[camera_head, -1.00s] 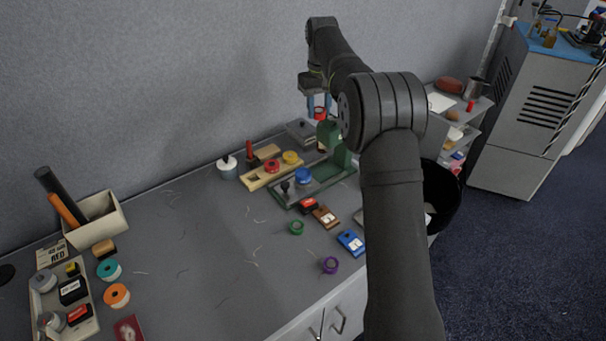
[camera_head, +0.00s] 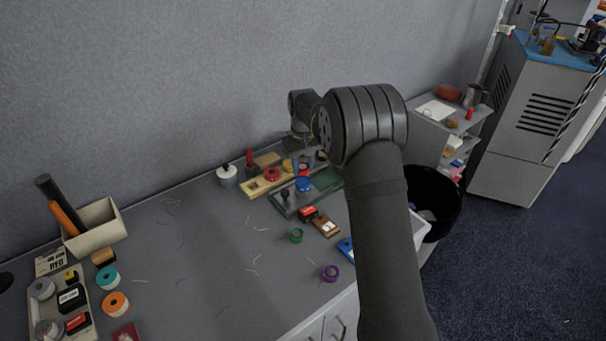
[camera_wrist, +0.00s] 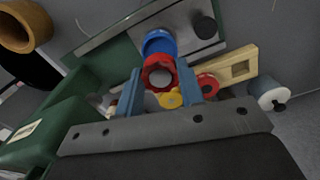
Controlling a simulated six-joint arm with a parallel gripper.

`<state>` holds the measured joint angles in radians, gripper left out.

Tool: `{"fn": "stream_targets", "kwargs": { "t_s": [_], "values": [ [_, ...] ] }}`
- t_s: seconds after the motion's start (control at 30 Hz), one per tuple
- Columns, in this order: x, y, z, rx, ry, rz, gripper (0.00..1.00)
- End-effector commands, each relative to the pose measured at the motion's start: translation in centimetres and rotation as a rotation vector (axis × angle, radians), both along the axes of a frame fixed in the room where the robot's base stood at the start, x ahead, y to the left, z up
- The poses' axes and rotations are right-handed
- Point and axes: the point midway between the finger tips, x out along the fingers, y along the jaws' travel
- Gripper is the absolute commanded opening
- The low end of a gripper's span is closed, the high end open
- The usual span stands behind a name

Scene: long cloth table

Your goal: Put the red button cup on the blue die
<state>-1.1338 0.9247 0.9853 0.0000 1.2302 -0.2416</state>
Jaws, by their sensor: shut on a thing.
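My gripper (camera_wrist: 158,66) has its two blue fingers on either side of the red button cup (camera_wrist: 158,75) and is shut on it. In the head view the red button cup (camera_head: 306,174) shows just above the blue die (camera_head: 303,185), partly hidden by my gripper (camera_head: 302,166). In the wrist view the blue die (camera_wrist: 160,41) shows right beyond the red cup and is partly covered by it. The die is on the metal base of the green press (camera_wrist: 84,88). I cannot tell whether cup and die touch.
A wooden holder (camera_wrist: 236,66) with a second red piece (camera_wrist: 207,85) and a yellow piece (camera_wrist: 171,98) lies close to my right finger. A black knob (camera_wrist: 204,27) stands on the press base. The table's middle is mostly clear.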

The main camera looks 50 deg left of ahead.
Motion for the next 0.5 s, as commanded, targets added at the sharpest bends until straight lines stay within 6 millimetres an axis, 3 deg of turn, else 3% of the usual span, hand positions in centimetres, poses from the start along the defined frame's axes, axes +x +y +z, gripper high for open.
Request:
{"fn": "stream_targets", "kwargs": {
  "t_s": [0.2,0.5],
  "values": [
    [0.0,-0.1,-3.5,-0.003,0.002,0.000,0.13],
    [0.0,0.0,-3.8,-0.001,0.000,0.000,0.13]
  ]
}}
